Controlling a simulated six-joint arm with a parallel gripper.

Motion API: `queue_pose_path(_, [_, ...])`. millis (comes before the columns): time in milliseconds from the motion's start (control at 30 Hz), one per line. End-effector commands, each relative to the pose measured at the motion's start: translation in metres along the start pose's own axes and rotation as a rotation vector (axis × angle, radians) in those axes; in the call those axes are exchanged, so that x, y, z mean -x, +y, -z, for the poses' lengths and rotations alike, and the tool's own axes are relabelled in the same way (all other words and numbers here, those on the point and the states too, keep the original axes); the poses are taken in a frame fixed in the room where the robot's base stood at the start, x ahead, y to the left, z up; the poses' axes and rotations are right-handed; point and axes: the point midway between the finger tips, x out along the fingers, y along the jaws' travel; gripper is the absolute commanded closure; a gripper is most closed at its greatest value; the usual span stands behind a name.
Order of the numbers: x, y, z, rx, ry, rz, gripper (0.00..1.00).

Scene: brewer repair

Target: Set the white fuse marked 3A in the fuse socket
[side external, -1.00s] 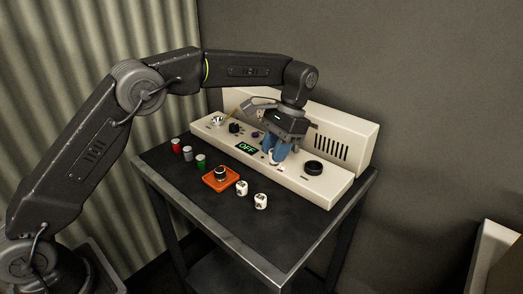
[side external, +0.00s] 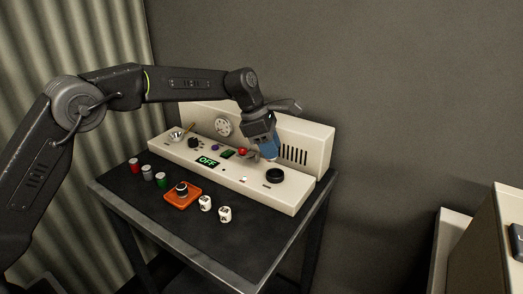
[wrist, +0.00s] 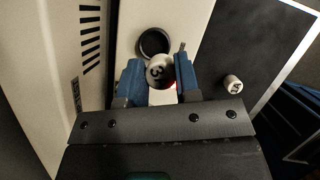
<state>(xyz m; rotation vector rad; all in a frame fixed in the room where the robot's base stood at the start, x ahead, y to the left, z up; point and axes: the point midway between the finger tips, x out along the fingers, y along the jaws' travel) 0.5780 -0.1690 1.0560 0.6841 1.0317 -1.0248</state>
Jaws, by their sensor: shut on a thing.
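My gripper (side external: 268,153) is above the right part of the cream console (side external: 295,199), behind the black round part as seen in the side view. In the wrist view its blue fingers (wrist: 160,80) are shut on a round-ended white fuse (wrist: 158,70) with a dark mark resembling a 3. The full marking is not legible, and the fingers hide it in the side view. A black ring-like part (side external: 275,175) on the console top also shows in the wrist view (wrist: 152,43), just beyond the held fuse. I cannot tell whether it is the fuse socket.
Two white marked pieces (side external: 205,203) (side external: 225,214) stand on the dark table, beside an orange tray (side external: 183,196). Red, grey and green cylinders (side external: 147,172) stand to the left. A red knob (side external: 242,152) and the OFF display (side external: 207,162) are on the console.

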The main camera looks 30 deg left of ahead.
Motion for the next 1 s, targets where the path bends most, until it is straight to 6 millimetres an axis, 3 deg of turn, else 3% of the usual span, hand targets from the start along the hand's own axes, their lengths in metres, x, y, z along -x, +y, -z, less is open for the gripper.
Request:
queue_pose_path(133, [-0.002,0.007,-0.007,0.189,0.000,-0.079,0.93])
queue_pose_path(333, [-0.003,0.013,-0.011,0.328,0.001,-0.135,0.93])
queue_pose_path(1000, [-0.041,0.013,0.005,0.354,0.002,-0.144,0.93])
